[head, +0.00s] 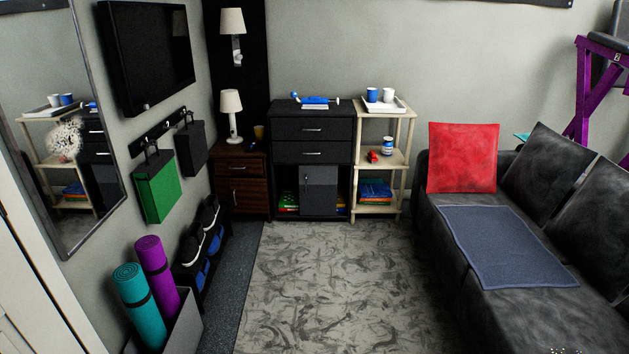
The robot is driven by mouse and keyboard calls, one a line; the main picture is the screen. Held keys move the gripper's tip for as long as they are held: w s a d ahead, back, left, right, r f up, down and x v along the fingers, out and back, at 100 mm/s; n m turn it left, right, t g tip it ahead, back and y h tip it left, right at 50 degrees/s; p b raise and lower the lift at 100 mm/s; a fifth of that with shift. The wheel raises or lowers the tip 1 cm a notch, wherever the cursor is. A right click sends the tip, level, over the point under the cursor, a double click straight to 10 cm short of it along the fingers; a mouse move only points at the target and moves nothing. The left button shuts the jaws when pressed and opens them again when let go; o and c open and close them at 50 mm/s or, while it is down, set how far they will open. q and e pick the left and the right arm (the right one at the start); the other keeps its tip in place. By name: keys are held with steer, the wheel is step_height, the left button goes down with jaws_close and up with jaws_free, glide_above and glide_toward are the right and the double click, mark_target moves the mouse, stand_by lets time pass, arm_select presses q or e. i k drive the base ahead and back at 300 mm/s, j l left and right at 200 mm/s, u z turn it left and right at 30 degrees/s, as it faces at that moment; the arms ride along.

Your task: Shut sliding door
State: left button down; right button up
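A black cabinet (312,110) stands against the back wall, with two drawers above an open lower section. A dark grey sliding door (320,192) covers the middle of that lower section. A small handle shows near its upper left edge. To the left of the door is a dark gap with colourful items (288,202) at the bottom. A narrower gap with some colour low down shows to its right. Neither of my grippers is in view.
A grey patterned rug (330,290) covers the clear floor before the cabinet. A dark sofa (440,215) stands right. A pale shelf (384,158) and a brown nightstand (242,178) flank the cabinet. A shoe rack (200,262) and rolled mats (140,300) line the left.

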mark_target(317, 183)
steer(key=i+z, duration=0.1)
steer(key=i, duration=0.7)
steer(key=i+j+z, duration=0.1)
steer(key=i, duration=0.75)
